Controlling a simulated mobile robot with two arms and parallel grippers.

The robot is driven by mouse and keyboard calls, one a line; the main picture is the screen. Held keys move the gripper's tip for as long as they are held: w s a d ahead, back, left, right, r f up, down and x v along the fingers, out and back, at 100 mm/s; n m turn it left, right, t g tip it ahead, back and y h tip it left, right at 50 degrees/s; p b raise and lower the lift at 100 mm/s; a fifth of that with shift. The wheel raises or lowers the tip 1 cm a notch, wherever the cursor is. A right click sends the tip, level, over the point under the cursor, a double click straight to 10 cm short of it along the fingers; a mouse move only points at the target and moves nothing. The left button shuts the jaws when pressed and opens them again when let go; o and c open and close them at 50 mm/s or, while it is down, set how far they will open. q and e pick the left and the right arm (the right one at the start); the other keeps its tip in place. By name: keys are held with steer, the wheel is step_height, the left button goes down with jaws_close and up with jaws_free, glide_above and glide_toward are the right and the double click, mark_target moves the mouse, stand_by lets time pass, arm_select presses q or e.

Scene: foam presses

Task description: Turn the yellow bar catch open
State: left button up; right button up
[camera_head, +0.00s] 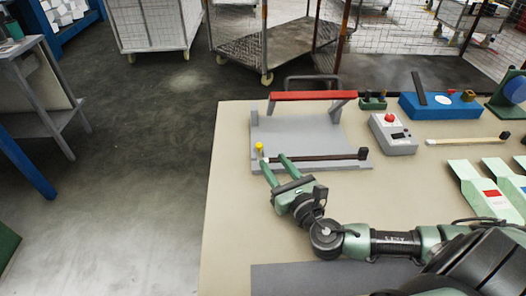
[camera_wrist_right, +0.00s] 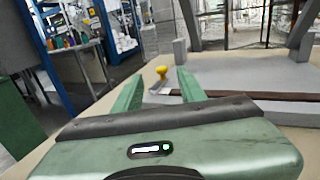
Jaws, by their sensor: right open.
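The yellow bar catch shows as a small yellow knob (camera_head: 259,147) at the front left corner of the grey foam press (camera_head: 300,130). It also shows in the right wrist view (camera_wrist_right: 161,71), just beyond my fingertips and between them in the picture. A thin dark bar (camera_head: 325,157) runs along the press's front edge, its left end close to the catch. My right gripper (camera_head: 273,158) is open and empty, its fingers pointing at the catch from the front. I cannot tell whether the fingers touch anything. My left gripper is not in view.
A red bar (camera_head: 313,96) spans the back of the press. To its right are a grey box with a red button (camera_head: 393,133), a blue block (camera_head: 440,106), a pale rod (camera_head: 467,141) and light green pieces (camera_head: 487,188). The tabletop (camera_head: 230,220) at front left is clear.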

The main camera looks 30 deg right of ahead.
mark_target(261, 148)
steer(key=w, duration=0.3)
steer(key=w+f+p, duration=0.1)
steer(key=w, duration=0.2)
steer(key=shift+w+d+f, duration=0.2)
steer(key=shift+w, duration=0.6)
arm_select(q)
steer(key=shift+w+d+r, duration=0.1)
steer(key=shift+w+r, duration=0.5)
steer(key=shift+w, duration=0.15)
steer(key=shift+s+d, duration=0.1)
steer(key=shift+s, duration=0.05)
arm_select(e)
jaws_close()
